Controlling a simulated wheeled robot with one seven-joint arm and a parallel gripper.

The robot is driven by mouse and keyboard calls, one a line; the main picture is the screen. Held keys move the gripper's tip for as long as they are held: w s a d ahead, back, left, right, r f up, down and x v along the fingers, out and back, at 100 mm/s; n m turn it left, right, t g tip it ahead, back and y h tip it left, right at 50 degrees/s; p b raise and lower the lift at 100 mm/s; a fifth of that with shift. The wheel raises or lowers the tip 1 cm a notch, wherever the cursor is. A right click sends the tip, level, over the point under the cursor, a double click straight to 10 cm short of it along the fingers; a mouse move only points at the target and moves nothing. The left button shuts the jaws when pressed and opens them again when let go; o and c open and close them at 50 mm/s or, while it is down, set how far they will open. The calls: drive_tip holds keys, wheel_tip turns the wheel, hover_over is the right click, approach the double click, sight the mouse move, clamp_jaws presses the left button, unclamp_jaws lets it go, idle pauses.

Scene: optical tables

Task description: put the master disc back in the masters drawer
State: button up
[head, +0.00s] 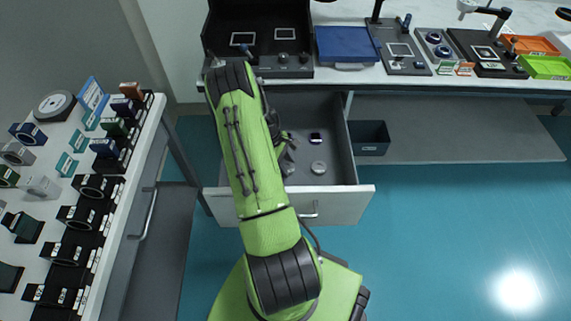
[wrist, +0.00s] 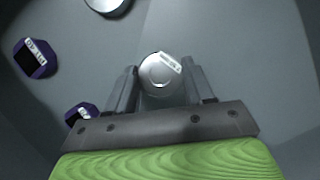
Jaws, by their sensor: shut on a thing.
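The master disc (wrist: 158,76), small, round and silvery with a white label, is between my gripper's fingers (wrist: 160,88) in the wrist view. My gripper is shut on it; the label is too small to read. In the head view my gripper (head: 286,158) is inside or just above the open drawer (head: 345,172), largely hidden by my arm, and the held disc cannot be made out. The drawer has a grey floor and a white front. I cannot tell whether the held disc touches the floor.
Another silvery round piece (head: 318,167) lies in the drawer, also in the wrist view (wrist: 107,4). A dark purple labelled piece (head: 315,137) lies behind it; the wrist view shows two purple pieces (wrist: 36,58). A dark bin (head: 370,138) is right of the drawer. A crowded table (head: 135,160) stands left.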

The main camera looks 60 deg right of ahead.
drive_tip(key=o, duration=1.3)
drive_tip(key=shift+f, duration=0.1)
